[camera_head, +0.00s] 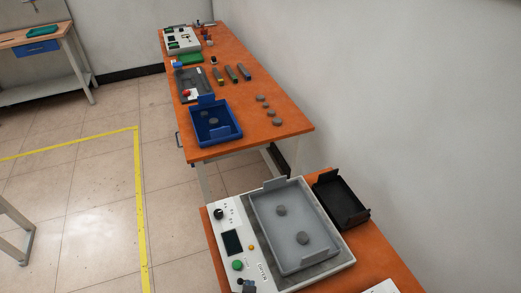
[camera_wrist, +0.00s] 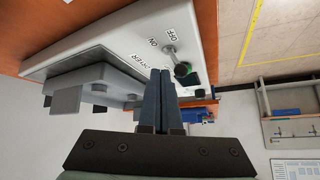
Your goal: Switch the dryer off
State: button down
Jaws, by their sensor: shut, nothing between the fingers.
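The dryer (camera_head: 228,205) is a pale unit on the near orange table, with its panel on the left side. In the wrist view, its toggle switch (camera_wrist: 170,50) has a metal lever with a black tip, beside printed ON and OFF labels. I cannot tell which label the lever points to. My gripper (camera_wrist: 165,72) is shut and empty, its fingertips close to the lever's black tip; contact is unclear. A small dark shape at the bottom edge of the head view may be the switch or my fingertips.
A grey tray (camera_head: 262,215) with two grey discs lies on the dryer. A black tray (camera_head: 340,199) stands to its right. The panel has a green button (camera_head: 238,265), a screen (camera_head: 232,242) and a black knob (camera_head: 219,214). A blue tray (camera_head: 233,131) is on the farther table.

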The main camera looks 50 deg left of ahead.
jog(key=shift+r, duration=0.1)
jog(key=shift+r+p, duration=0.75)
jog(key=shift+p, duration=0.05)
jog(key=shift+d, duration=0.1)
jog(key=v, duration=1.2)
jog(key=shift+s+d+r+b, duration=0.15)
jog(key=shift+s+r+b, duration=0.05)
jog(key=shift+r+b, duration=0.1)
